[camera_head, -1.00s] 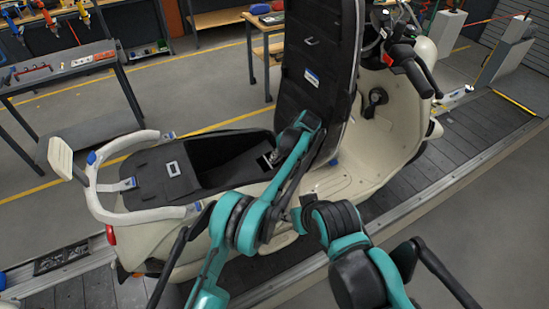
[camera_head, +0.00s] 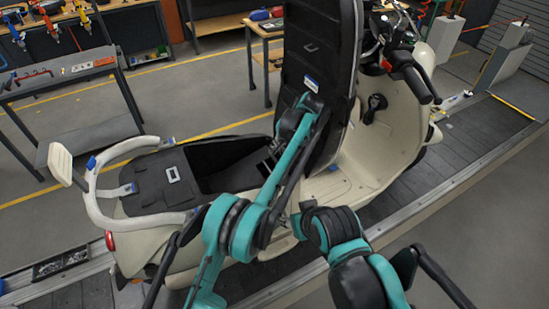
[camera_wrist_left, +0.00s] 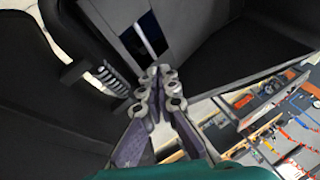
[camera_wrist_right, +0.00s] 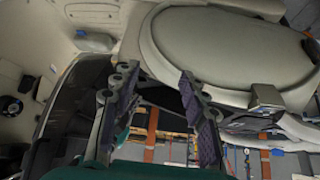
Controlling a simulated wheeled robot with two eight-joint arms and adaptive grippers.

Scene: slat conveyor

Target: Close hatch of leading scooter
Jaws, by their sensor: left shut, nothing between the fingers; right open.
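A cream scooter (camera_head: 395,145) stands on the slat conveyor. Its black hatch (camera_head: 320,50), the seat lid, stands upright and open, with its underside facing back. Behind it the dark storage well (camera_head: 225,167) is uncovered. My left gripper (camera_head: 268,158) is over the front of the well, close to the hatch's underside, partly hidden by my own arm. In the left wrist view it is shut and empty (camera_wrist_left: 160,75), near a coil spring (camera_wrist_left: 112,80) and dark panels; contact cannot be told. My right gripper (camera_wrist_right: 157,78) is open and empty, low beside the scooter's body.
A white rear rail (camera_head: 105,195) curves around the scooter's tail. The handlebar (camera_head: 410,70) stands in front of the hatch. A grey tool bench (camera_head: 65,80) and a wooden table (camera_head: 262,28) stand beyond the conveyor. The floor between is clear.

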